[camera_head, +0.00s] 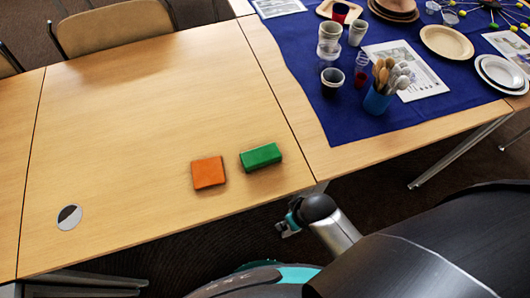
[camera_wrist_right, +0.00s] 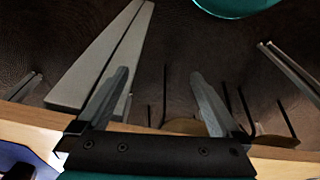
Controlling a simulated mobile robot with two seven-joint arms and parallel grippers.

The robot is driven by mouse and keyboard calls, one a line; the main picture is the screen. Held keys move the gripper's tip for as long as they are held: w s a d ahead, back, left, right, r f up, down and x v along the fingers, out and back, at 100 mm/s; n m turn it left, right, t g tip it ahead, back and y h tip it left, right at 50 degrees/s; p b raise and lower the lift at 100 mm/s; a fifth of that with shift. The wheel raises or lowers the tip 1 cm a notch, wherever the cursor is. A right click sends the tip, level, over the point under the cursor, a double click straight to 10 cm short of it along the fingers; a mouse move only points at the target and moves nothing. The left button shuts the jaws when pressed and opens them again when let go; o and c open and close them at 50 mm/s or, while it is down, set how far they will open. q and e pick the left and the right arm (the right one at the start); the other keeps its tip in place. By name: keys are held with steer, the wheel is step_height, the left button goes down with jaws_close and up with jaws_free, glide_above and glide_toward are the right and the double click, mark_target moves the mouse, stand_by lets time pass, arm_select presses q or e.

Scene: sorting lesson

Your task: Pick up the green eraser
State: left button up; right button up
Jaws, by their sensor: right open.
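The green eraser (camera_head: 261,157) is a rectangular block lying flat on the wooden table near its front edge in the head view. My right arm is below the table's front edge, with part of its end (camera_head: 288,226) showing there, apart from the eraser. In the right wrist view the right gripper (camera_wrist_right: 159,76) has its two fingers spread wide with nothing between them. The eraser does not show in that view. My left gripper is in neither view.
An orange block (camera_head: 208,173) lies just left of the eraser. A round dark-and-light disc (camera_head: 69,217) lies at the front left. A blue cloth (camera_head: 300,60) with cups, plates and a cup of utensils (camera_head: 376,102) covers the right table. The table's middle is clear.

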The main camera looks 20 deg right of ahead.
steer(key=w+a+r+n, duration=0.1)
steer(key=w+a+r, duration=0.1)
steer(key=r, duration=0.2)
steer(key=w+a+r+n+y, duration=0.1)
steer(key=w+r, duration=0.2)
steer(key=r, duration=0.1)
steer(key=w+a+r+n+p, duration=0.1)
steer(key=w+a+r+n, duration=0.1)
steer(key=w+r, duration=0.1)
steer(key=shift+a+r+y, duration=0.35)
steer(key=shift+r+y, duration=0.05)
steer(key=w+d+r+n+g+h+p, duration=0.1)
steer(key=w+d+r+n+g+h, duration=0.15)
steer(key=w+r+n, duration=0.8)
steer(key=n+b, duration=0.2)
steer(key=b, duration=0.1)
glide_above(261, 155)
steer(key=shift+m, duration=0.25)
step_height(261, 155, down, 8)
steer(key=shift+d+r, duration=0.1)
steer(key=shift+r, duration=0.05)
step_height(261, 155, down, 5)
steer(key=shift+f+b, duration=0.15)
steer(key=shift+b, duration=0.55)
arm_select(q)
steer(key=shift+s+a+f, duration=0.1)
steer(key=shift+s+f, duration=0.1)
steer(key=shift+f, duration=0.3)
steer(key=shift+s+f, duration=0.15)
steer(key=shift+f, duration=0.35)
